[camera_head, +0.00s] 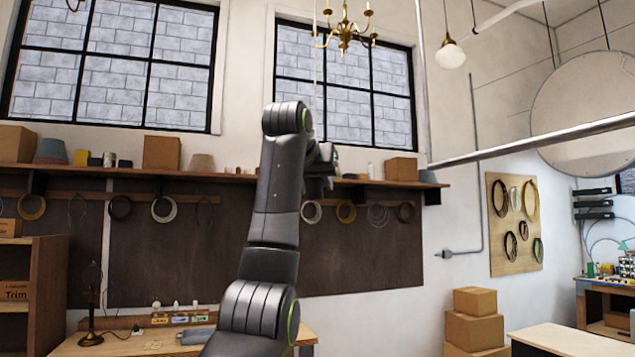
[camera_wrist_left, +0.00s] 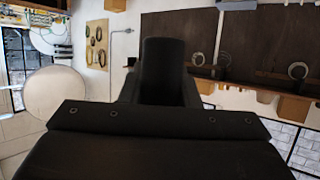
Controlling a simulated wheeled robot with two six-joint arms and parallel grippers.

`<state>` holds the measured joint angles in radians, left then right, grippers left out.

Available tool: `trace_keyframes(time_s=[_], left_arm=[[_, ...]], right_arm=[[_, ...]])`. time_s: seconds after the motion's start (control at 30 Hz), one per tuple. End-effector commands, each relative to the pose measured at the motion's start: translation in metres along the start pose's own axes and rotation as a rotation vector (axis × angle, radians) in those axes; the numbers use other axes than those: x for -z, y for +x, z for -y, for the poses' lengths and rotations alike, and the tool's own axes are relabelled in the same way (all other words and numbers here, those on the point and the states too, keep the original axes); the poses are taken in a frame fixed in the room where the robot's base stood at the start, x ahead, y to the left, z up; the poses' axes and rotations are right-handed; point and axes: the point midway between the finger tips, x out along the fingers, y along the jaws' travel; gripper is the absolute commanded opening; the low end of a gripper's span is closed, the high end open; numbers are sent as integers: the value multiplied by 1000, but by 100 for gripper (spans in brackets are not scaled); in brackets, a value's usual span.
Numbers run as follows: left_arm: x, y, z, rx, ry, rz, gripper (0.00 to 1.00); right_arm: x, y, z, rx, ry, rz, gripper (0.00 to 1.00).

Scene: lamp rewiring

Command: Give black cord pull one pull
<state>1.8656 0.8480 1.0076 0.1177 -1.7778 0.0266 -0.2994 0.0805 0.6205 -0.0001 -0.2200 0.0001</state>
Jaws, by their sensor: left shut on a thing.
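My left arm rises through the middle of the head view. My left gripper (camera_head: 326,160) is raised in front of the wall shelf and partly hidden by my own wrist. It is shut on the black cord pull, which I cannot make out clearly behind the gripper. A thin pale cord (camera_head: 314,70) hangs from above, beside the brass chandelier (camera_head: 346,32), down towards my gripper. In the left wrist view, the dark gripper body (camera_wrist_left: 163,75) fills the middle, and its fingertips and the pull do not show clearly. My right gripper is not in view.
A long shelf (camera_head: 230,177) with boxes and hanging wire coils runs along the back wall. A white globe lamp (camera_head: 450,55), a metal rail (camera_head: 540,138) and a large round disc (camera_head: 590,110) are on the right. A brass lamp (camera_head: 91,310) stands on the workbench at lower left.

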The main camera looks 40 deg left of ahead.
Motion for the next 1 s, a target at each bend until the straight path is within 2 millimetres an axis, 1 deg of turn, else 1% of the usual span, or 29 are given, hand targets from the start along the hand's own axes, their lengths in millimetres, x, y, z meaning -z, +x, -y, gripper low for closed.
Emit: trace_keyframes(time_s=[0.03, 0.07, 0.27, 0.9, 1.0], left_arm=[[0, 0, 0, 0, 0, 0, 10], [0, 0, 0, 0, 0, 0, 8], [-3, 1, 0, 0, 0, 0, 8], [-27, 11, 0, 0, 0, 1, 8], [-24, 10, 0, 0, 0, 1, 8]], right_arm=[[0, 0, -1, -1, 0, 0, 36], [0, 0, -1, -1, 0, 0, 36], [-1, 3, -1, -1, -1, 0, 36], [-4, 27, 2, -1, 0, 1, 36], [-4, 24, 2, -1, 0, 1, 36]])
